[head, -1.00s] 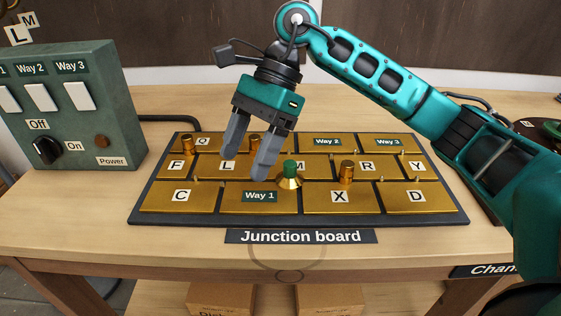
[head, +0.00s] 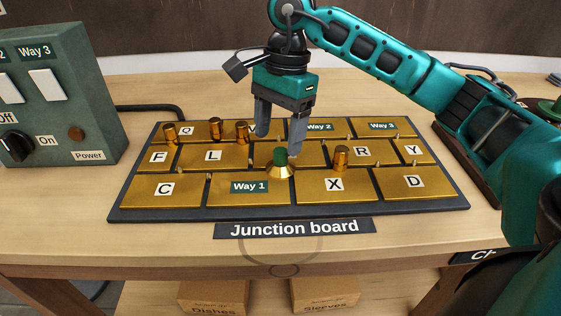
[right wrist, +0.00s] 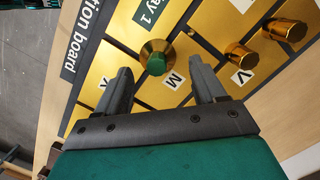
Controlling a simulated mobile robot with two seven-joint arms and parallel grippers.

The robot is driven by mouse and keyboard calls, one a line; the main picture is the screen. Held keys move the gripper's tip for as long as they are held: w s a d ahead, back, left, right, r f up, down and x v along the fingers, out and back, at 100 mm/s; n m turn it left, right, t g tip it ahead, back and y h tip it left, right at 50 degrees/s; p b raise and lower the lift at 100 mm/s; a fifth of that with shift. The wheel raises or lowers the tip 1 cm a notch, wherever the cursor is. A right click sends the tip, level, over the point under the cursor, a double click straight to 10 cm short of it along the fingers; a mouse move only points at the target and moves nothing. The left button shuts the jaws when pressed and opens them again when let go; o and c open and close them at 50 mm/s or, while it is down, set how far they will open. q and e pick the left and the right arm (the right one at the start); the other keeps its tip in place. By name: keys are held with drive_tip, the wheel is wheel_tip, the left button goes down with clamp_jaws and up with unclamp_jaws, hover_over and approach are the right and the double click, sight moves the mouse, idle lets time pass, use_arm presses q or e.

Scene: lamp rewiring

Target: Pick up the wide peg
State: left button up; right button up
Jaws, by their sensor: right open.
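My right gripper (head: 279,143) is open and empty, fingers pointing down, just behind and above the peg in the head view. In the right wrist view the peg (right wrist: 158,62) shows ahead of the spread fingers (right wrist: 160,72), roughly centred between them. The fingers appear clear of the peg. My left gripper is not in view.
Plain brass pegs stand nearby: one (head: 341,158) by X and R, and several along the back left, including one (head: 242,132) close to my left-hand finger. A green switch box (head: 70,110) stands at left. Small posts rise between the plates. The table front is clear.

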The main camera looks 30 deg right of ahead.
sight(281, 150)
drive_tip(key=f, duration=0.4)
drive_tip(key=shift+s+f, duration=0.3)
drive_tip(key=c, duration=1.2)
